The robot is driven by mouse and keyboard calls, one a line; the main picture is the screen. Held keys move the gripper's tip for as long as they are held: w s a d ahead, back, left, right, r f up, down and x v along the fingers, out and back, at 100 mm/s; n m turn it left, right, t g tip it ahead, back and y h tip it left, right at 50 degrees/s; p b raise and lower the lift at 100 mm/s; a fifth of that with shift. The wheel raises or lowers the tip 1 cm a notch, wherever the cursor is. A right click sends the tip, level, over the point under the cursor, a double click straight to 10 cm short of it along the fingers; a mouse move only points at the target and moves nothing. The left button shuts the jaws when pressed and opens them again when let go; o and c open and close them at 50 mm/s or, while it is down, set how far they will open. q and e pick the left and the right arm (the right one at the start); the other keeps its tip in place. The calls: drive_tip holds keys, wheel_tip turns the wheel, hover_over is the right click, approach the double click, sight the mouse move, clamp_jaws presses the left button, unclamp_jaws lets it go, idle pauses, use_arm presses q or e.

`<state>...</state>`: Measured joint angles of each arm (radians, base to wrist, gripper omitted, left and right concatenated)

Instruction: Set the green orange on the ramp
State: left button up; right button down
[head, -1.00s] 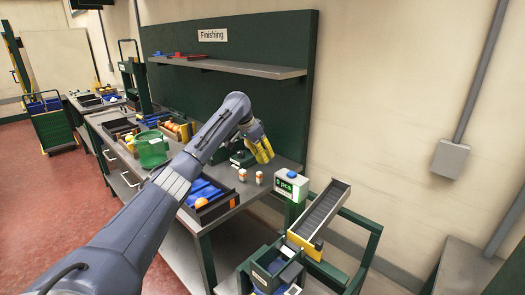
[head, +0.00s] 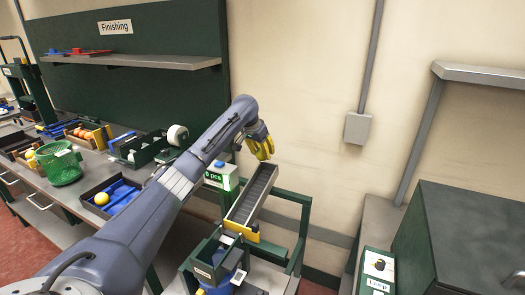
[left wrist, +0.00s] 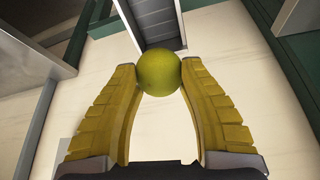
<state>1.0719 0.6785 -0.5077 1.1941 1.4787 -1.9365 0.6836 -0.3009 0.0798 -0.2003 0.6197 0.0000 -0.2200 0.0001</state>
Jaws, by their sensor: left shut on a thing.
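The green orange (left wrist: 158,72) is yellow-green and sits between the yellow fingertips of my left gripper (left wrist: 158,78) in the left wrist view. The fingers are shut on it from both sides. In the head view my left gripper (head: 262,150) hangs above the upper end of the ramp (head: 250,200), and the orange cannot be told apart from the fingers there. The ramp is a dark sloped chute with light metal sides and a yellow part at its low end. It also shows beyond the orange in the left wrist view (left wrist: 155,18). My right gripper is not in view.
A box with a green count display (head: 221,178) stands left of the ramp. The workbench on the left holds a tray (head: 84,198) with blue dividers and a yellow fruit, and a green basket (head: 62,168). A dark green cabinet (head: 470,240) stands at right.

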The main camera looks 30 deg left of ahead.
use_arm(q)
drive_tip(key=shift+w+d+f, duration=0.15)
drive_tip(key=shift+d+f, duration=0.15)
drive_tip(key=shift+f, duration=3.65)
drive_tip(key=o, duration=1.3)
drive_tip(key=shift+c, duration=0.2)
drive_tip(key=shift+r, duration=4.5)
